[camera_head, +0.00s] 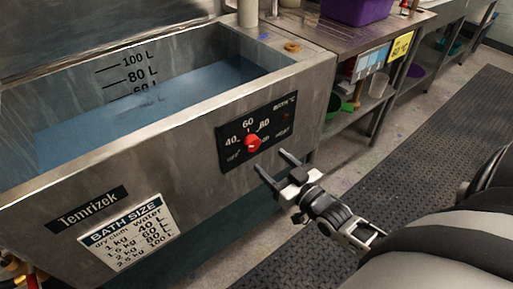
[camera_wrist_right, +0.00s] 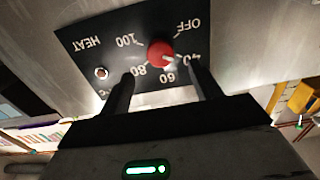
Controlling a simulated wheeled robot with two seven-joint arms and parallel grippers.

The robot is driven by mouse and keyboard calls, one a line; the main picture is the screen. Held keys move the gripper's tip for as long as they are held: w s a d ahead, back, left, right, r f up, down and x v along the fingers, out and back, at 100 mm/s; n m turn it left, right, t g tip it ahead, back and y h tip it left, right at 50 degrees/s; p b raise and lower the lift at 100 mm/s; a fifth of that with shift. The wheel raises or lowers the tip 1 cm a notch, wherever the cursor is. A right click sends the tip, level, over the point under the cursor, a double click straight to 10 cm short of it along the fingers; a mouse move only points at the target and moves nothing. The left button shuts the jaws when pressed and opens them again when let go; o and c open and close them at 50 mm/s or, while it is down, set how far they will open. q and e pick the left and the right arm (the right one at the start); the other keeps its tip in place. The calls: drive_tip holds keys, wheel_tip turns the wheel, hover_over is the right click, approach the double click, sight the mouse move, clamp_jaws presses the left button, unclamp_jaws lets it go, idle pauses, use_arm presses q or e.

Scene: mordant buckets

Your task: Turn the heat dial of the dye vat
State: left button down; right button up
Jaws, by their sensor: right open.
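The heat dial (camera_head: 253,143) is a red knob on a black panel (camera_head: 232,129) on the front of the steel dye vat (camera_head: 190,150). The vat holds blue liquid (camera_head: 150,105). In the wrist view the dial (camera_wrist_right: 159,51) shows upside down, with its white mark toward the 40 side. My right gripper (camera_head: 271,161) is open just in front of and below the dial. In the wrist view its fingers (camera_wrist_right: 161,75) are spread to either side below the knob, with nothing between them; contact is not visible. My left gripper is out of view.
A "BATH SIZE" sign (camera_head: 127,233) is on the vat front. A steel table (camera_head: 330,45) with a purple bin (camera_head: 362,10) stands to the right, with a green bowl (camera_head: 334,103) below. Black rubber matting (camera_head: 400,170) covers the floor in front.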

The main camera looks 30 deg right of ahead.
sight(255, 146)
drive_tip(key=w, duration=0.7)
drive_tip(key=shift+w+a, duration=0.15)
drive_tip(key=shift+a, duration=0.15)
drive_tip(key=c, duration=1)
